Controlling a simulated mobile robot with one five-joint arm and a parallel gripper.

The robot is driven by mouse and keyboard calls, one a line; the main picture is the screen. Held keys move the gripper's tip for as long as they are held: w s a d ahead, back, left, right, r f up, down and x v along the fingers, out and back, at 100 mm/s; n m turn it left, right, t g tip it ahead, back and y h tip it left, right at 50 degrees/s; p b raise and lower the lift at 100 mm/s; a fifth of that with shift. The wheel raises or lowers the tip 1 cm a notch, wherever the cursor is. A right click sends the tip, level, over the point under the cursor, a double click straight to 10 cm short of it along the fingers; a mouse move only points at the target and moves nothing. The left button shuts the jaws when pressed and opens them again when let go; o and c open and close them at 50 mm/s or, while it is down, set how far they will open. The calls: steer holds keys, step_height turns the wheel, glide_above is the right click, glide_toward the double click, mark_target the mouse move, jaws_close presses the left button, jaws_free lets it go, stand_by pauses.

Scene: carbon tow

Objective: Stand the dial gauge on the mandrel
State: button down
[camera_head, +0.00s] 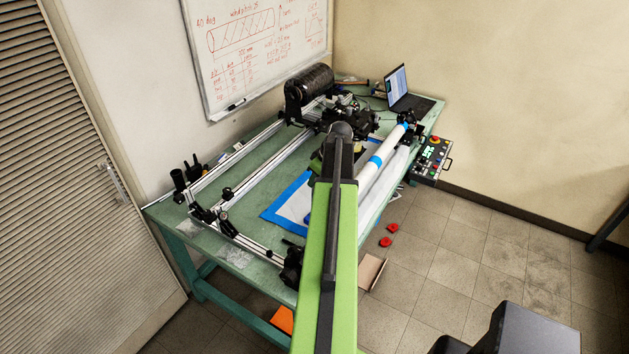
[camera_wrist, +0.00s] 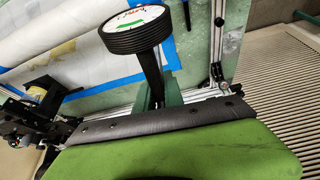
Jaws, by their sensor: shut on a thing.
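The dial gauge (camera_wrist: 137,30) has a ribbed black round body, a pale face with red marks and a dark stem. It shows in the wrist view, held by my gripper (camera_wrist: 157,97), which is shut on it around the lower stem. The stem is tilted in that picture. In the head view my green arm reaches over the table, and its dark end hides the jaws and the gauge. The mandrel (camera_head: 382,161) is a white tube with blue bands, lying along the table's right side, just right of my arm's end. Its near part is hidden behind my arm.
The green table (camera_head: 230,180) carries aluminium rails, a blue-edged white sheet (camera_head: 291,212), a black spool (camera_head: 309,84) and a laptop (camera_head: 405,93). A control box (camera_head: 432,160) sits at its right edge. Two red pieces (camera_head: 389,236) lie on the floor. Floor at right is mostly clear.

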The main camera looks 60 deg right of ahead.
steer(key=shift+f, duration=0.45)
steer(key=shift+r, duration=0.15)
step_height(320, 180, down, 5)
steer(key=b, duration=0.4)
steer(key=shift+b, duration=0.3)
steer(key=shift+f+b, duration=0.9)
steer(key=shift+b, duration=0.05)
stand_by(0.4)
steer(key=c, duration=1.4)
jaws_free()
steer(key=shift+o, duration=0.2)
steer(key=shift+s, duration=0.1)
